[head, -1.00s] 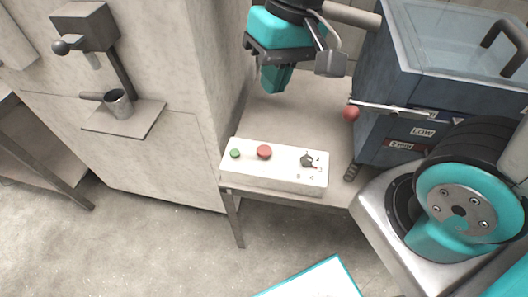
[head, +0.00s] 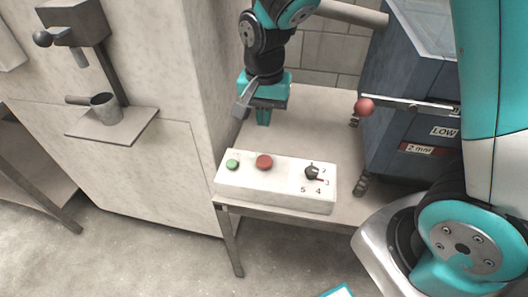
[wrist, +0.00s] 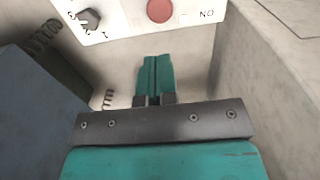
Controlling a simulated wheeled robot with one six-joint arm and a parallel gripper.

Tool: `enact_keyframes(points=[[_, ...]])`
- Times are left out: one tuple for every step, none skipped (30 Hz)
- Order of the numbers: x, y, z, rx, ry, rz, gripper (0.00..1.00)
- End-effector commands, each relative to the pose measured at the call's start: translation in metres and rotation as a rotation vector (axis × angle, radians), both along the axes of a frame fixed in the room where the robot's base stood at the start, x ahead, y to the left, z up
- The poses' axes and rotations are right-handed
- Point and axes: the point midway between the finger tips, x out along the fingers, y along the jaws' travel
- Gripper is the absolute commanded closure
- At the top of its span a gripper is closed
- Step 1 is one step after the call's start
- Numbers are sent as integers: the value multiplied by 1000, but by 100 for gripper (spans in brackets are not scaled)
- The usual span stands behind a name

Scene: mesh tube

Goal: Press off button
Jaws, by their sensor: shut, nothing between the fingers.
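A white control box (head: 285,187) sits on the small table in the head view. On its top are a green button (head: 232,165) at the left, a red button (head: 264,162) beside it, and a black dial (head: 312,172) at the right. The red button also shows at the top of the wrist view (wrist: 160,10), with the dial (wrist: 90,18) to its left. My gripper (head: 263,118) is shut and empty, behind the box and apart from it. Its closed teal fingers (wrist: 155,78) point toward the box in the wrist view. The green button is not visible there.
A blue machine (head: 405,120) with a red-knobbed lever (head: 364,106) stands right of the box. A pale cabinet wall (head: 120,165) with a metal cup (head: 104,107) on a shelf stands at the left. The table (head: 315,110) is bare behind the box.

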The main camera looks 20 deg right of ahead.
Motion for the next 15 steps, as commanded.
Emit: enact_keyframes(points=[[-1, 0, -12, -2, 6, 0, 100], [-1, 0, -19, -2, 8, 0, 100], [-1, 0, -28, -1, 7, 0, 100], [-1, 0, -34, -1, 7, 0, 100], [-1, 0, -41, -2, 8, 0, 100], [-1, -1, -50, -2, 8, 0, 100], [-1, -1, -56, -2, 6, 0, 100], [-1, -1, -63, -2, 8, 0, 100], [-1, 0, -71, -2, 6, 0, 100], [-1, -1, -76, -2, 6, 0, 100], [-1, -1, -81, -1, 6, 0, 100], [-1, -1, -88, -1, 5, 0, 100], [-1, -1, -92, -1, 6, 0, 100], [-1, -1, -96, -1, 5, 0, 100], [-1, 0, -101, 0, 3, 0, 100]])
